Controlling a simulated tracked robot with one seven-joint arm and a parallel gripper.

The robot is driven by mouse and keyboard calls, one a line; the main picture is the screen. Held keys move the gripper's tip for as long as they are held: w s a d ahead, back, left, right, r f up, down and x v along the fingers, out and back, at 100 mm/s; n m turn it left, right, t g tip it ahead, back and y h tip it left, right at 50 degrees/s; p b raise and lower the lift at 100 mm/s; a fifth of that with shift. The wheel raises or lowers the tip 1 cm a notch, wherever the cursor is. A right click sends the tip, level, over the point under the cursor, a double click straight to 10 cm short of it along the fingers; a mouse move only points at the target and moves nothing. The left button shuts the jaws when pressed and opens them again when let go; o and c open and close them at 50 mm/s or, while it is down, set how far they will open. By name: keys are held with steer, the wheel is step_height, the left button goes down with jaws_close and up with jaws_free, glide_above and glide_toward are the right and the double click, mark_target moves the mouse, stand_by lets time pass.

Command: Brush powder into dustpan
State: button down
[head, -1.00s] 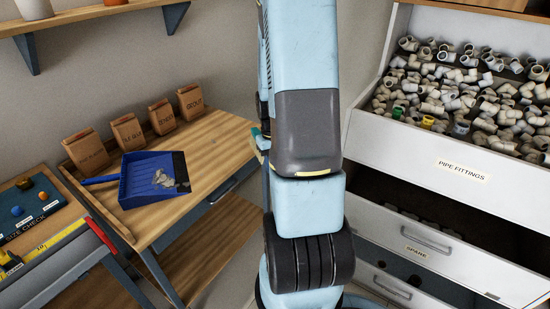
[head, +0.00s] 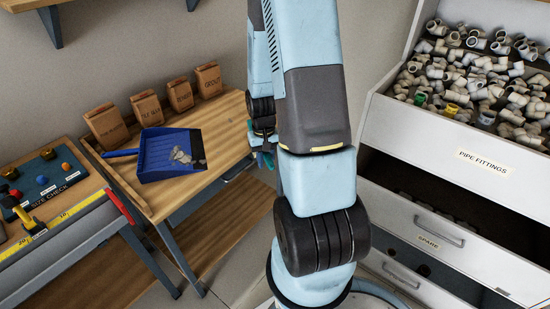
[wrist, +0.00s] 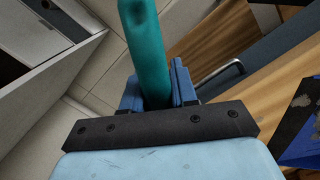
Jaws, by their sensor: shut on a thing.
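The blue dustpan (head: 155,165) lies on the wooden table (head: 215,158) at the left in the head view, its handle to the left. A patch of pale powder (head: 181,155) lies in the pan near its dark front lip. Part of the dustpan also shows at the right edge of the wrist view (wrist: 296,140). My gripper (wrist: 158,88) is shut on a teal handle (wrist: 145,45), likely the brush's. Its bristles are out of view. In the head view the gripper is mostly hidden behind my arm, right of the table, apart from the dustpan.
Several brown paper bags (head: 146,106) stand along the table's back edge. A size-check board (head: 50,182) sits on a bench at the far left. A cabinet with pipe fittings (head: 480,85) and an open drawer stands at the right. The floor between shows bare.

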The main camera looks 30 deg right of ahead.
mark_target(178, 181)
steer(key=w+a, duration=0.3)
steer(key=a, duration=0.6)
steer(key=w+a, duration=0.3)
steer(key=a, duration=0.6)
steer(key=w+a, duration=0.4)
steer(key=a, duration=0.5)
steer(key=shift+w+r, duration=0.1)
steer(key=shift+r, duration=0.2)
steer(key=shift+w+a+r, duration=0.1)
steer(key=shift+r, duration=0.25)
step_height(178, 181, up, 4)
steer(key=shift+f, duration=0.1)
steer(key=s+d+r, duration=0.1)
steer(key=d+r, duration=0.3)
steer(key=d, duration=0.2)
steer(key=shift+s+r, duration=0.2)
steer(key=shift+s, duration=0.2)
